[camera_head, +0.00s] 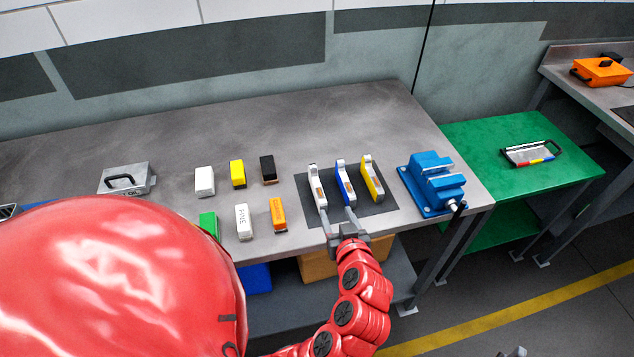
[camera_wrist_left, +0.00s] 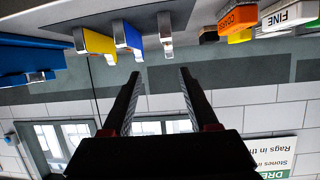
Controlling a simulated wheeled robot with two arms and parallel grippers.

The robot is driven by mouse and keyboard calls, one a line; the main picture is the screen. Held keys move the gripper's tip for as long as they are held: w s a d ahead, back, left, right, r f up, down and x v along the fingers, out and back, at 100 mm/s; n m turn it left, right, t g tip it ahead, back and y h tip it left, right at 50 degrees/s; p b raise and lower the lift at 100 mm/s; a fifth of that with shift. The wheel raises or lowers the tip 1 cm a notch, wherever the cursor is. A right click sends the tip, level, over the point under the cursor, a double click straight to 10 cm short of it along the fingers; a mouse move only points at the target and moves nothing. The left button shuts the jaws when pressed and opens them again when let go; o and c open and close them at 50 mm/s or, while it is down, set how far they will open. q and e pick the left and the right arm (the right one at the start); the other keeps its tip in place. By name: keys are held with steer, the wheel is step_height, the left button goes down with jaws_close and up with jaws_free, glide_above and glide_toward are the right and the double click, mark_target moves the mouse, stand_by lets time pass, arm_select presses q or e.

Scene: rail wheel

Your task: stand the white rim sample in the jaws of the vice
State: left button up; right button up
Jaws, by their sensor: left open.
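The white rim sample (camera_head: 317,187) lies on a dark mat (camera_head: 376,208), leftmost of three samples. It also shows at the top of the left wrist view (camera_wrist_left: 165,34). The blue sample (camera_head: 345,183) and the yellow sample (camera_head: 371,179) are to its right. The blue vice (camera_head: 434,184) stands at the bench's right end; part of it is at the left of the wrist view (camera_wrist_left: 32,60). My left gripper (camera_head: 338,218) is open and empty, its fingers near the front ends of the white and blue samples. The vice's jaw gap is hard to make out.
Several small blocks, among them an orange one (camera_head: 278,214) and a yellow one (camera_head: 237,174), stand left of the mat. A grey metal box (camera_head: 126,179) is farther left. The bench (camera_head: 300,121) is clear behind them. A green table (camera_head: 490,134) stands to the right.

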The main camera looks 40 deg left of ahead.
arm_select(q)
steer(key=s+a+n+g, duration=0.1)
steer(key=b, duration=0.7)
glide_toward(318, 186)
steer(key=shift+s+a+f, duration=0.2)
steer(key=shift+a+f, duration=0.3)
steer(key=shift+f, duration=0.3)
steer(key=w+a+p, duration=0.2)
steer(key=a, duration=0.1)
steer(key=shift+w+f, duration=0.25)
steer(key=shift+w, duration=0.15)
steer(key=shift+w+a+f+p, duration=0.2)
steer(key=shift+w+p, duration=0.05)
steer(key=shift+p, duration=0.05)
steer(key=p+x, duration=0.3)
steer(key=x, duration=0.1)
steer(key=shift+w+a, duration=0.1)
steer(key=shift+w, duration=0.35)
steer(key=shift+w+a+f, duration=0.1)
steer(key=shift+w+f, duration=0.1)
steer(key=shift+f, duration=0.05)
jaws_close()
steer(key=shift+r, duration=0.1)
